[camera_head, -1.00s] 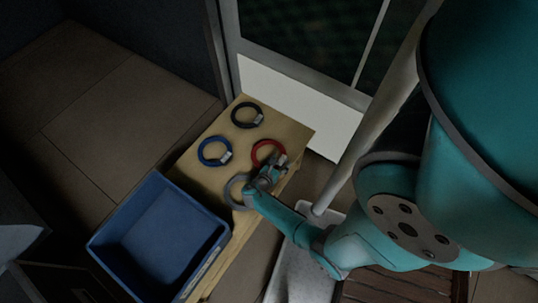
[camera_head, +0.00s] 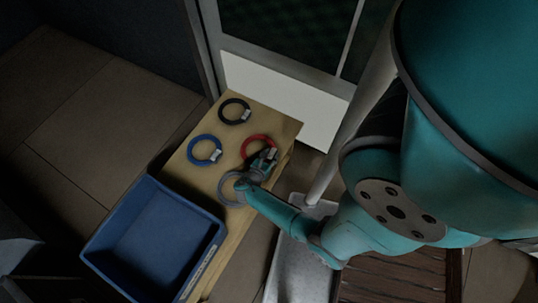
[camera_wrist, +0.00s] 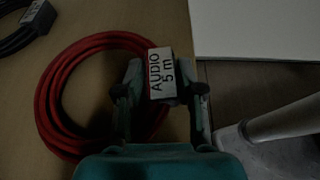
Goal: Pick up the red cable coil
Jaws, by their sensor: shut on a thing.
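The red cable coil (camera_head: 251,141) lies on the wooden table, between the black and grey coils along its right side. In the wrist view the red coil (camera_wrist: 48,105) fills the left middle, with a white tag (camera_wrist: 161,73) reading "AUDIO 5 m". My gripper (camera_head: 267,156) is at the coil's right side. In the wrist view my gripper (camera_wrist: 160,92) has its two fingers on either side of the tag and is shut on the coil there. The coil appears to rest on the table. Part of its near right side is hidden behind my gripper.
A blue coil (camera_head: 192,148), a black coil (camera_head: 224,108) and a grey coil (camera_head: 224,187) lie on the same table (camera_head: 205,181). A blue bin (camera_head: 101,245) stands at the table's front left. A white panel (camera_head: 290,103) rises behind the table.

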